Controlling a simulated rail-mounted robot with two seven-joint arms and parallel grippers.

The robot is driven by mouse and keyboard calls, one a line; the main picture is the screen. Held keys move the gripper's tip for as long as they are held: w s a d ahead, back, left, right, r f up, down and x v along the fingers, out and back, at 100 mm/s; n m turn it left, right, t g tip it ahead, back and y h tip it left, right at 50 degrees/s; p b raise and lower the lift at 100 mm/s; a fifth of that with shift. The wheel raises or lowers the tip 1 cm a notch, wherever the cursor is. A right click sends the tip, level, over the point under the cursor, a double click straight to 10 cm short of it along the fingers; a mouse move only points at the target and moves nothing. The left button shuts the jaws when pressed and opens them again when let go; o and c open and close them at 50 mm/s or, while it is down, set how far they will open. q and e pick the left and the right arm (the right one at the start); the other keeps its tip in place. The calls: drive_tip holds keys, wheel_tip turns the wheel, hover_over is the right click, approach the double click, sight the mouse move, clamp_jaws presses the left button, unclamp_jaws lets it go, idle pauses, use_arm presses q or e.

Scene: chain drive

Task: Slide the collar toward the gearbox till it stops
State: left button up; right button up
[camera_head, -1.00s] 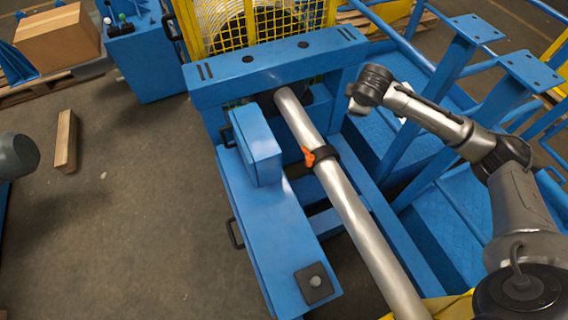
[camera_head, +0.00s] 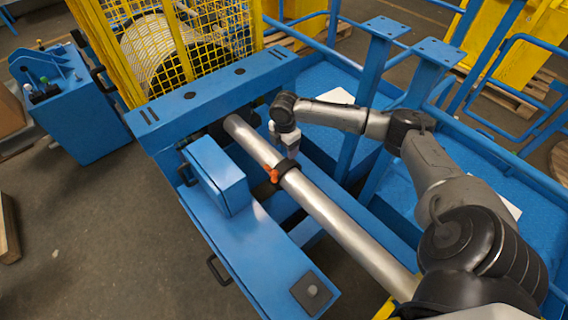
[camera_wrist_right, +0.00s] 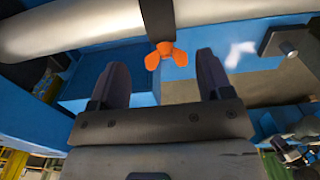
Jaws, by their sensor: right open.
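The collar (camera_head: 287,171) is a dark ring around the bare metal shaft (camera_head: 345,228), with an orange wing screw (camera_head: 271,174) on its side. In the right wrist view, the collar (camera_wrist_right: 157,20) is at the top, and its wing screw (camera_wrist_right: 166,55) shows between the open fingers. My right gripper (camera_head: 286,149) is close to the collar on the platform side; the fingers (camera_wrist_right: 163,78) hold nothing. Whether they touch the collar is unclear. I cannot tell for certain which blue housing is the gearbox.
A blue box (camera_head: 217,176) stands left of the shaft, on a blue bed. A blue crossbeam (camera_head: 215,92) spans the shaft's far end, before a yellow mesh guard (camera_head: 190,45).

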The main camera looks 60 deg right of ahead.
sight(284, 164)
wheel_tip(284, 164, down, 8)
drive_tip(key=shift+f+b, duration=0.1)
drive_tip(key=shift+b, duration=0.4)
drive_tip(key=shift+a+f, duration=0.1)
drive_tip(key=shift+f, duration=0.45)
drive_tip(key=shift+c, duration=0.3)
